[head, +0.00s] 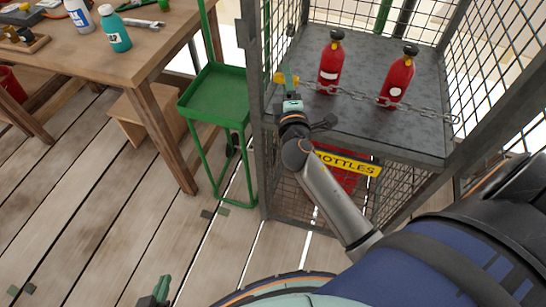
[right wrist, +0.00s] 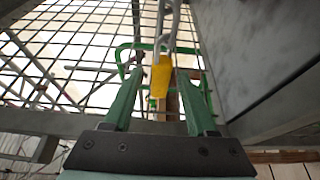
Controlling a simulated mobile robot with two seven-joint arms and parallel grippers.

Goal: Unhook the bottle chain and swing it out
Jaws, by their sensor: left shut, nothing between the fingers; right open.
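The bottle chain (head: 350,96) hangs across the front of the wire cage, before two red bottles (head: 331,66) (head: 397,80). Its left end is at the left front post, by a yellow piece (head: 307,78). My right gripper (head: 289,77) is at that end, open. In the right wrist view the yellow piece (right wrist: 161,77) hangs below the chain links (right wrist: 170,25) and appears between the two green fingers. I cannot tell whether they touch it. My left gripper (head: 156,291) is low at the bottom left, shut and empty, away from the cage.
The cage shelf (head: 350,125) carries a yellow BOTTLES sign (head: 348,164) below its front edge. A green trolley (head: 218,93) stands close to the left of the cage. A wooden workbench (head: 130,55) with bottles and tools is further left.

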